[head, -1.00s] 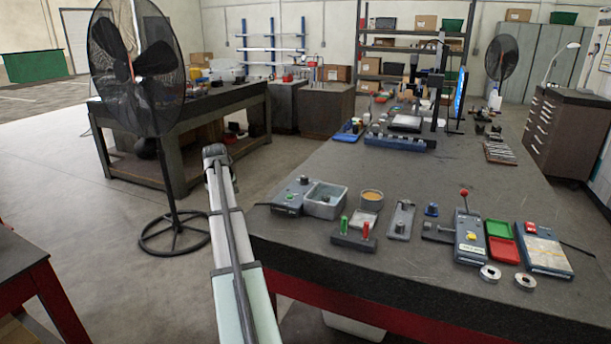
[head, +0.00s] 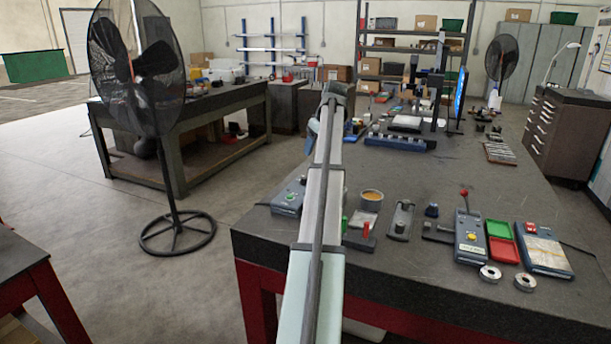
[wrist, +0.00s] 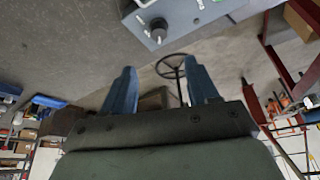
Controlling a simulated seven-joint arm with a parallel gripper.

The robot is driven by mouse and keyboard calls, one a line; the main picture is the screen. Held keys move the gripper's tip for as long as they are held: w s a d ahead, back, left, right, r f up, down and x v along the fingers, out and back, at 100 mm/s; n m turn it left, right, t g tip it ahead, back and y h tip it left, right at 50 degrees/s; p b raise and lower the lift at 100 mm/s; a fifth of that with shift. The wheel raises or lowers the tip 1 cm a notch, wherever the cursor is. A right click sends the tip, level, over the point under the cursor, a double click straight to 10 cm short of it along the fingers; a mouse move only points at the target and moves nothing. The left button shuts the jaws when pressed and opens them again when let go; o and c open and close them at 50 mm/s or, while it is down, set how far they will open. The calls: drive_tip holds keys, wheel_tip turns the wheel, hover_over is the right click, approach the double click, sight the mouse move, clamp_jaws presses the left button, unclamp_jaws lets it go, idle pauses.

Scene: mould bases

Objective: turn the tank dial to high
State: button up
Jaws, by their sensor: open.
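The tank's control box (head: 287,198) is a grey-blue unit with a green button at the near left edge of the bench, partly hidden by my arm in the head view. The tank behind my arm is hidden there. In the wrist view the box (wrist: 185,14) shows upside down at the top, with a round black dial (wrist: 158,25) and small white labels too small to read. My gripper (wrist: 161,88) has its two blue fingers wide apart with nothing between them. It is apart from the dial, which appears beyond the fingertips.
On the bench, a cup of tan material (head: 371,198), a block with green and red handles, a lever box (head: 470,236) and red and green trays stand right of my arm. A blue rack (head: 395,141) lies farther back. A pedestal fan (head: 138,70) stands left.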

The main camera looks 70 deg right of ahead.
sight(304, 177)
drive_tip(key=x, duration=1.3)
drive_tip(key=shift+w+f, duration=0.2)
drive_tip(key=shift+f, duration=0.1)
drive_tip(key=c, duration=1)
